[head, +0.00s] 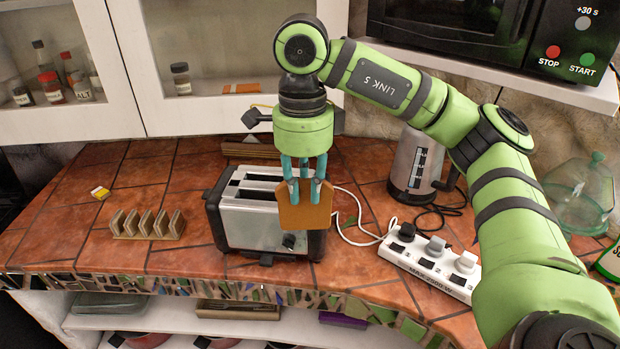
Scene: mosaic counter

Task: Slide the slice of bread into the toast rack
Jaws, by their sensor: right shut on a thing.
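A brown slice of bread (304,213) hangs upright in my right gripper (306,187). The blue fingers are shut on its top edge. In the picture the slice overlaps the front right of the silver toaster (252,220); how far apart they are I cannot tell. The wooden toast rack (147,226), with several upright dividers, stands on the tiled counter at the left, well left of the gripper. Its slots look empty. My left gripper is not in the head view.
A white power strip (432,262) with plugs and cords lies right of the toaster. A kettle (415,165) and a glass jar (578,195) stand behind. Counter between rack and toaster is clear.

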